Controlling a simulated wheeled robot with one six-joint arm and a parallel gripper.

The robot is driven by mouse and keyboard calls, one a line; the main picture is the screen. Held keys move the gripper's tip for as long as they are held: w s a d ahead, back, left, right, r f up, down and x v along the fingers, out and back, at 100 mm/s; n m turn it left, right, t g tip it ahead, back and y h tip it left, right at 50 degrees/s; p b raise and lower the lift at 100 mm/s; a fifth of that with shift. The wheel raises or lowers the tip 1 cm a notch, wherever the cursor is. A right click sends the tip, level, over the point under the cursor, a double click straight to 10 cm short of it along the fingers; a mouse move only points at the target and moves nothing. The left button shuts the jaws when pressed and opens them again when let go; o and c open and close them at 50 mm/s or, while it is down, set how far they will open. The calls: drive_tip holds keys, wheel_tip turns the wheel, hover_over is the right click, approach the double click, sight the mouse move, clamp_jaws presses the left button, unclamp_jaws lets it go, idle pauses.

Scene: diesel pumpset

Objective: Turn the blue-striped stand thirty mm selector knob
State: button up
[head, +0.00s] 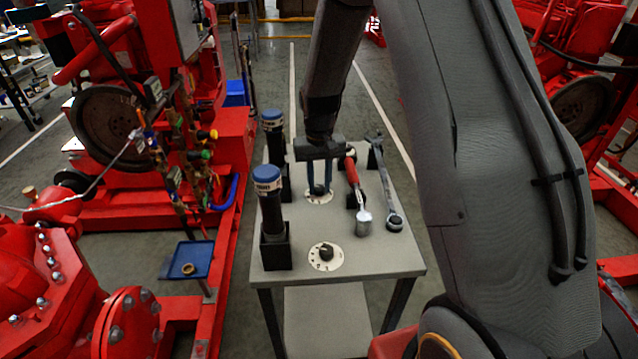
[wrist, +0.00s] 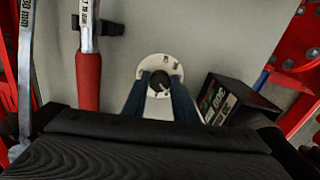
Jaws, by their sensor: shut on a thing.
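Two dark selector knobs on round white dials sit on the grey cart top. The far knob (wrist: 160,84) is between the blue fingers of my gripper (wrist: 160,86), which is shut on it. In the head view my gripper (head: 319,180) points down over that far dial (head: 318,197), and its fingers partly hide the knob. The near knob (head: 326,252) stands free at the front of the cart, with marks around its dial. Two black stands with blue-capped cylinders, the near one (head: 274,247) and the far one (head: 272,122), stand along the left edge. I cannot make out a blue stripe on either stand.
A red-handled tool (head: 354,180) and a wrench (head: 388,195) lie right of my gripper on the cart top (head: 375,262). In the wrist view a black box-like stand (wrist: 240,98) is close right of the fingers. Red pump machinery (head: 190,200) stands left of the cart.

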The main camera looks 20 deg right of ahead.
sight(320, 188)
drive_tip(key=shift+n+p, duration=0.3)
drive_tip(key=shift+n, duration=2)
drive_tip(key=shift+r, duration=0.1)
drive_tip(key=o, duration=1)
drive_tip(key=shift+o, duration=0.2)
wheel_tip(320, 188, up, 8)
drive_tip(key=shift+f+b, duration=0.1)
drive_tip(key=shift+b, duration=0.6)
drive_tip(key=shift+s, duration=0.1)
